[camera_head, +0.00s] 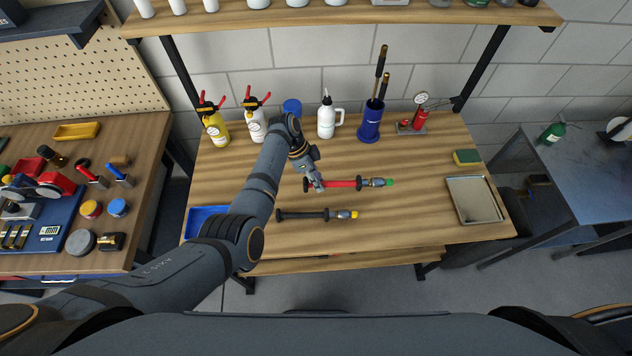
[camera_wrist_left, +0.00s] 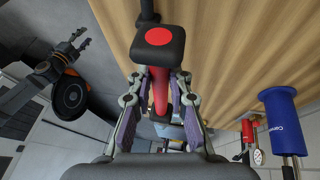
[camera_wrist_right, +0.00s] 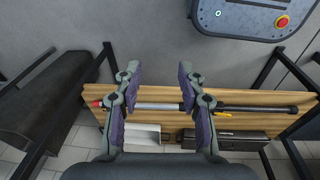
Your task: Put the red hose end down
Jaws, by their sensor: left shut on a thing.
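The red hose end (camera_head: 345,184), a red tube with a black cap and a green tip, lies level over the middle of the bench top (camera_head: 400,215). My left gripper (camera_head: 317,184) is shut on it near its left end. In the left wrist view the black cap with a red dot (camera_wrist_left: 165,45) fills the near end, and the red tube runs between the fingers (camera_wrist_left: 160,88). I cannot tell whether the tube touches the bench. A black hose with a yellow tip (camera_head: 305,215) lies nearer the front edge. My right gripper (camera_wrist_right: 159,75) is open and empty, away from the bench top.
Behind stand a yellow spray bottle (camera_head: 217,128), a white bottle (camera_head: 326,121), a blue cup with tools (camera_head: 369,127) and a red gauge pump (camera_head: 419,121). A blue tray (camera_head: 200,221) sits left, a grey tray (camera_head: 474,200) right. Bench between black hose and grey tray is clear.

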